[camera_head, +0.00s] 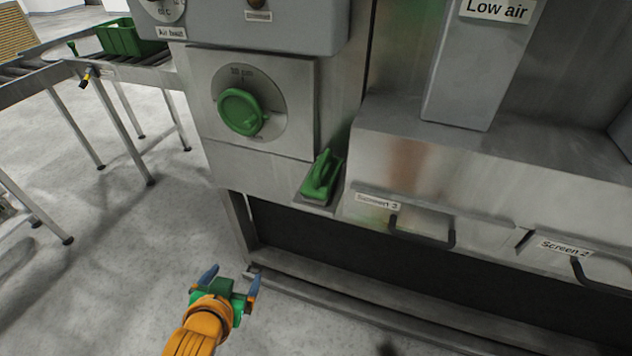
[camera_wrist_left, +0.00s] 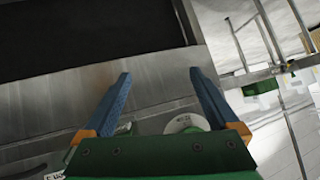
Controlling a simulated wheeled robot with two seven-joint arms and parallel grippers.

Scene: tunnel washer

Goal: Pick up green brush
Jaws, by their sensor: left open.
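The green brush (camera_head: 322,178) sits on a small ledge (camera_head: 318,197) on the front of the steel machine, its handle upward. My left gripper (camera_head: 232,278), orange with a green body and blue fingers, is open and empty. It is low in front of the machine, below and to the left of the brush, and well apart from it. In the left wrist view the two blue fingers (camera_wrist_left: 158,85) stand wide apart with nothing between them. The brush is mostly hidden there behind the gripper body. My right gripper is not in view.
A green round knob (camera_head: 242,111) protrudes from the panel left of the brush. Drawer handles (camera_head: 422,236) stick out at right, under a Screen 3 label. A roller conveyor (camera_head: 130,66) with a green crate (camera_head: 119,37) stands at upper left.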

